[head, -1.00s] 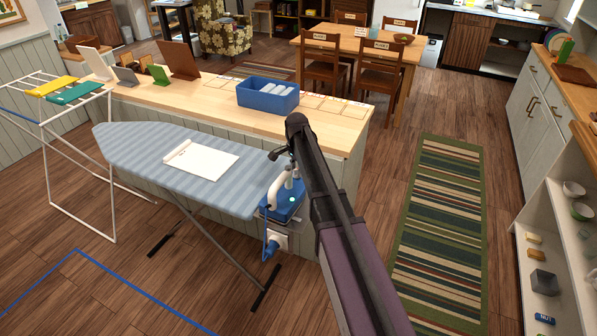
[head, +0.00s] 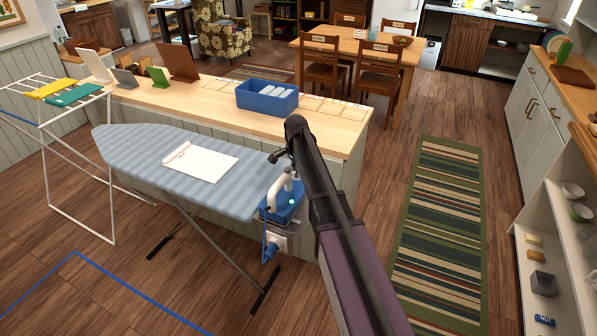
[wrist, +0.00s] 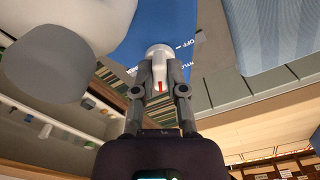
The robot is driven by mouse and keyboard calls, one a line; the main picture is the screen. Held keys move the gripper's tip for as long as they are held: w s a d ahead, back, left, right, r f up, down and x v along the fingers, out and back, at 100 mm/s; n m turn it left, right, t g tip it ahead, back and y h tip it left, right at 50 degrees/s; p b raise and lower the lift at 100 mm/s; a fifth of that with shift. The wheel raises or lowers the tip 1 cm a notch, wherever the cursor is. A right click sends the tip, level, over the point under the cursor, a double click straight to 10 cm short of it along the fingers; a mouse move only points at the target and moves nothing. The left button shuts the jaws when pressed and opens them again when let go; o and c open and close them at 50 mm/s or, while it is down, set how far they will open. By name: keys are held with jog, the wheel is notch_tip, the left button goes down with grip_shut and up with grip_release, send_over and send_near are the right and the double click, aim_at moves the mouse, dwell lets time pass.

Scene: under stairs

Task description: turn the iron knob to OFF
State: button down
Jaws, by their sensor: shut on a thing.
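The blue iron (head: 285,211) with its white handle (head: 274,194) stands at the right end of the striped ironing board (head: 180,168). In the wrist view, my gripper (wrist: 160,88) is shut on the iron's white knob (wrist: 159,52), with one finger on each side. A red line on the knob shows between the fingers. The blue iron body (wrist: 145,30) carries small white lettering, and "OFF" reads to the upper right of the knob. In the head view my arm hides part of the iron, and the fingertips are hard to make out.
A white sheet (head: 203,163) lies on the board. A blue bin (head: 267,98) sits on the wooden counter (head: 215,95) behind. A plug and socket (head: 272,247) hang below the iron. A drying rack (head: 50,130) stands left. The striped rug (head: 437,225) on the right is clear.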

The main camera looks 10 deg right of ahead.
jog(key=n, duration=1.7)
jog(key=shift+n, duration=0.4)
jog(key=n, duration=0.5)
jog(key=shift+n, duration=0.3)
jog(key=c, duration=0.7)
grip_release()
